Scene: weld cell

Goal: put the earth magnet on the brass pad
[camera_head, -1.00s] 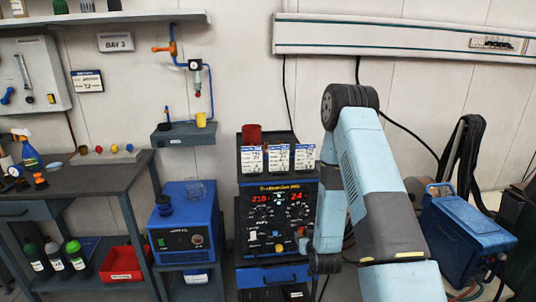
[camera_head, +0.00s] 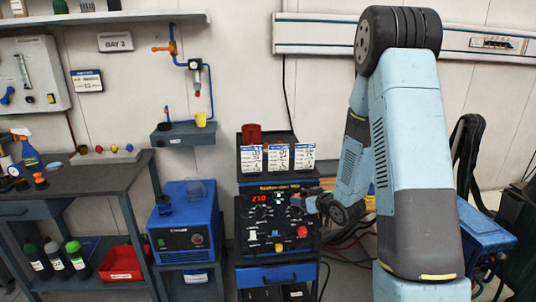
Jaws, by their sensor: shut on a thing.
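My gripper (camera_head: 308,202) is small in the picture, in front of the right side of the blue welder's control panel (camera_head: 262,212). It points left and its fingers are hard to make out against the dark panel. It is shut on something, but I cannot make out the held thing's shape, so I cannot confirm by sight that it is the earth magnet. I cannot pick out the brass pad in this view.
The welder carries several white cards (camera_head: 278,158) and a red cup (camera_head: 251,134). A blue unit (camera_head: 184,235) stands left of it, beside a dark workbench (camera_head: 95,178). A wood-coloured surface (camera_head: 331,185) shows partly behind my arm. A blue case (camera_head: 484,238) is at right.

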